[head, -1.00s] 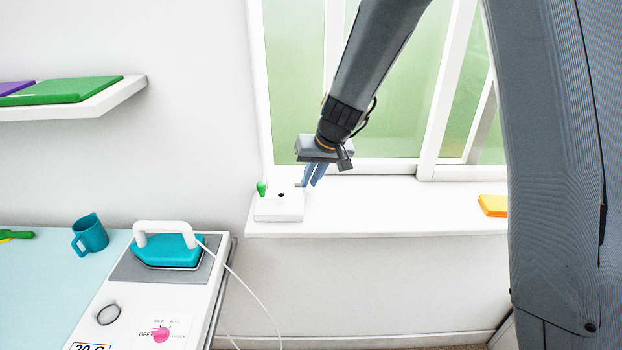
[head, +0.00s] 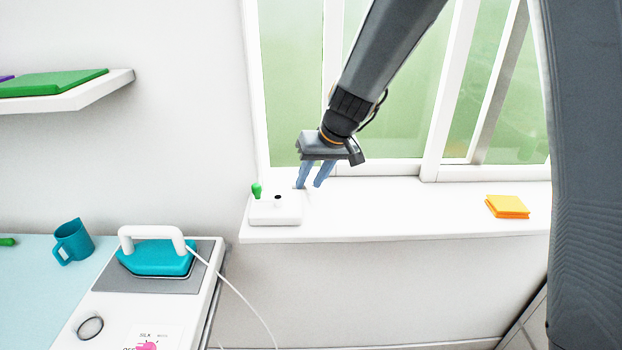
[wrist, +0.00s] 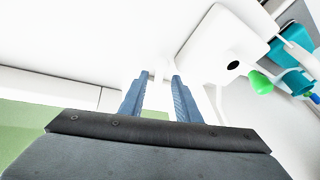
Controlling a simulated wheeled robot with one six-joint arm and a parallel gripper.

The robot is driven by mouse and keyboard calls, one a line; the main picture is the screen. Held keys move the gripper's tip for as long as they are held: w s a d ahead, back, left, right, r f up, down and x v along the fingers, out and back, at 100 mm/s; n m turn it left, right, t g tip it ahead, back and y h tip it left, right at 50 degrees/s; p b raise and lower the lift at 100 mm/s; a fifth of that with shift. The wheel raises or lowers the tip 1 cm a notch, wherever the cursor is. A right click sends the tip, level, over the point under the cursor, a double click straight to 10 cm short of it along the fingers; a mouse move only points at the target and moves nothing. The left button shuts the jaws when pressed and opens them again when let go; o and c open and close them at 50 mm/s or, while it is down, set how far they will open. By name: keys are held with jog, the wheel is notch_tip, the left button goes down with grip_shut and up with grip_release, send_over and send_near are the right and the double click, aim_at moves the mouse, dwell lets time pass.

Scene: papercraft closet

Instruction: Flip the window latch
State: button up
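The window (head: 400,110) has white frames and green panes, and stands behind a white sill (head: 400,210). A white box (head: 276,210) with a green knob (head: 256,190) and a dark round hole sits at the sill's left end; I cannot tell whether it is the latch. My gripper (head: 310,186) is just right of this box, low over the sill, fingers pointing down. In the wrist view, its two blue fingers (wrist: 160,76) are apart, with a faint white shape between the tips. The box (wrist: 225,50) and green knob (wrist: 260,82) are to their right.
An orange pad (head: 507,206) lies on the sill at right, with bare sill between. Below left, a teal iron (head: 158,258) rests on a board with its cord hanging. A shelf (head: 80,97) is at upper left.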

jog(key=shift+d, duration=0.1)
jog(key=b+v, duration=0.1)
jog(key=v, duration=0.7)
jog(key=shift+c, duration=0.5)
